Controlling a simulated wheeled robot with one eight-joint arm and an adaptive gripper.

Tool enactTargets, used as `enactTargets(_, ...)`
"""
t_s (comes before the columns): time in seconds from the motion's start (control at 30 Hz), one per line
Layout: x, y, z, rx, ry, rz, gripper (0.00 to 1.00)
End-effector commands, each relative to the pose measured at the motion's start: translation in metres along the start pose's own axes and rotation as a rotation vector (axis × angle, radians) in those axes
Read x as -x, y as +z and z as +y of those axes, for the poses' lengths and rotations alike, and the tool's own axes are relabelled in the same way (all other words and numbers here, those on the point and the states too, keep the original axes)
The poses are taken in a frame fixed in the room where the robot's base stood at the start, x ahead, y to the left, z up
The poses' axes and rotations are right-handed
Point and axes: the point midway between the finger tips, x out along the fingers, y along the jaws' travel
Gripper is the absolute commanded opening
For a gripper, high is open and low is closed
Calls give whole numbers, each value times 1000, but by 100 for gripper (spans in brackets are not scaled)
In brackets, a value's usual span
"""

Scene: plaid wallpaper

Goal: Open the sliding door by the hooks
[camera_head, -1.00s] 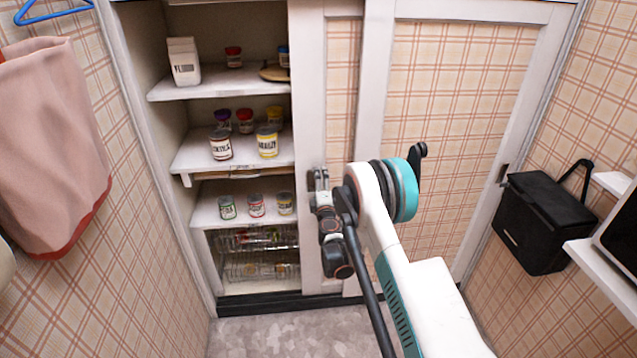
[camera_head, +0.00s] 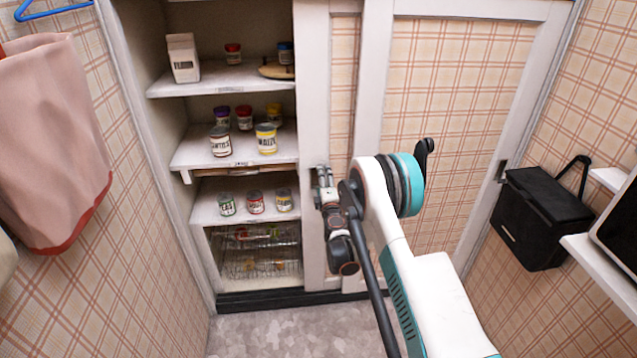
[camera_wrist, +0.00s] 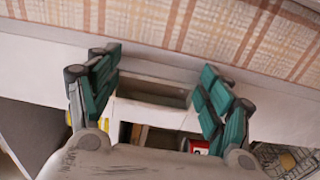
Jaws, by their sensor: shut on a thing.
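The sliding door (camera_head: 312,80) has a white frame and a plaid panel. It stands partly open, with its left upright beside the open shelves and its right part behind another door panel (camera_head: 455,90). My gripper (camera_head: 323,178) is at the door's left upright, about mid-height. In the wrist view, the two green-padded fingers of my gripper (camera_wrist: 160,100) are on either side of a recessed pull (camera_wrist: 150,92) in the white upright. The exact finger contact is hard to see. No separate hooks can be made out at the grip.
Shelves (camera_head: 235,160) with several jars and a flour carton (camera_head: 183,58) show through the opening. A black box (camera_head: 542,215) hangs on the right wall near a white shelf (camera_head: 590,250). A pink cloth (camera_head: 50,140) hangs at left. The floor (camera_head: 270,330) is clear where visible.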

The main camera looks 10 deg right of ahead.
Motion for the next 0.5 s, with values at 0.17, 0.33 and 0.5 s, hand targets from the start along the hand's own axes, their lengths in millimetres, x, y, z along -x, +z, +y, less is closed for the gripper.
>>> enactTargets(0.17, -4, 32, 3, 4, 0, -12, 30)
enactTargets(0.33, -4, 30, 3, 3, 0, -8, 30)
enactTargets(0.5, -4, 30, 3, 3, 0, -8, 94)
